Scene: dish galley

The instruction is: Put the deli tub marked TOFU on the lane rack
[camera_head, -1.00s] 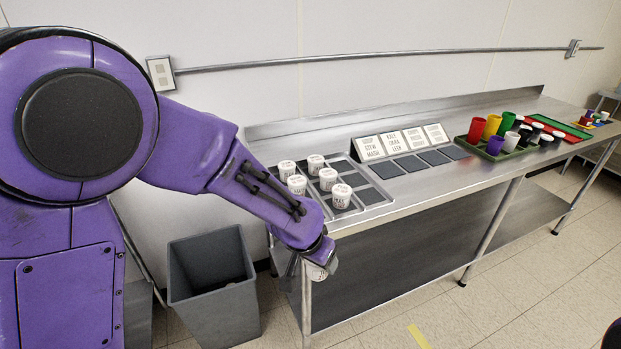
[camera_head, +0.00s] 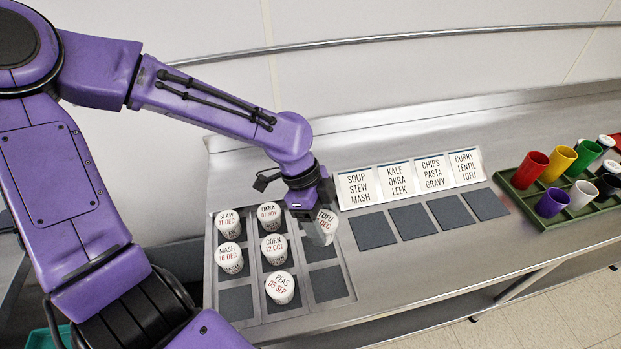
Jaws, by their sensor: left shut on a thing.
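The white deli tub marked TOFU (camera_head: 327,222) is in the jaws of my left gripper (camera_head: 312,210). It is tilted, and the gripper partly hides it. It is at the upper right of a grey lane rack (camera_head: 350,293) with dark-floored compartments in three columns. I cannot tell whether the tub touches the rack. In the rack stand white tubs marked SLAW (camera_head: 228,224), MASH (camera_head: 230,258), OKRA (camera_head: 269,216), CORN (camera_head: 274,249) and PEAS (camera_head: 280,287). The right column's lower compartments are bare. My right gripper is not in view.
Right of the rack, several dark square mats (camera_head: 412,220) lie empty before white name cards (camera_head: 393,180); the rightmost card reads CURRY LENTIL TOFU. A green crate (camera_head: 515,193) farther right holds coloured cups. A rail (camera_head: 400,37) runs along the wall behind.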

